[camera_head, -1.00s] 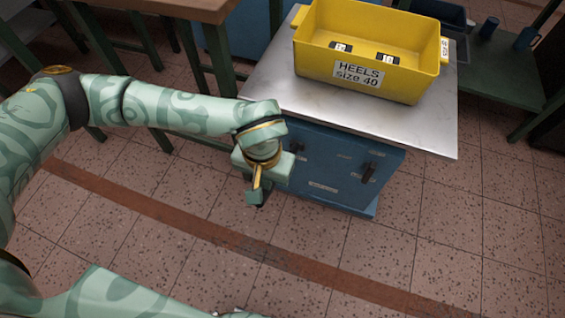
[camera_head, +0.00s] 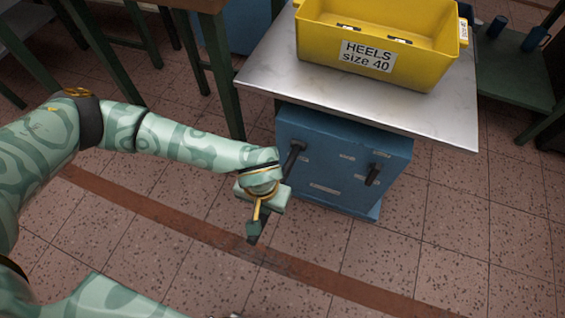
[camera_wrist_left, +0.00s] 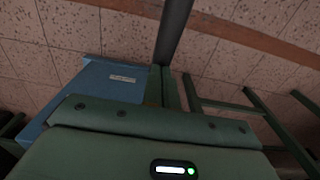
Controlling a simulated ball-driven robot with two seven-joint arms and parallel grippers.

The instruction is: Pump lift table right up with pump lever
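The lift table has a grey metal top (camera_head: 420,118) over a blue cabinet (camera_head: 340,165). Two dark levers show on the cabinet front: a left one (camera_head: 293,158) and a right one (camera_head: 373,173). The left lever slants down behind my wrist. My left gripper (camera_head: 254,230) is low in front of the cabinet's left side, with a dark tip past its fingers. In the left wrist view a dark bar (camera_wrist_left: 175,30) runs out from between the fingers (camera_wrist_left: 163,88), which look closed on it. It appears to be the pump lever; the wrist hides part of it. My right gripper is out of view.
A yellow bin (camera_head: 375,60) labelled "HEELS size 40" stands on the metal top. A wooden bench with green legs (camera_head: 222,75) is at the back left. A green shelf (camera_head: 515,75) with dark cups is at the right. The tiled floor in front is clear.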

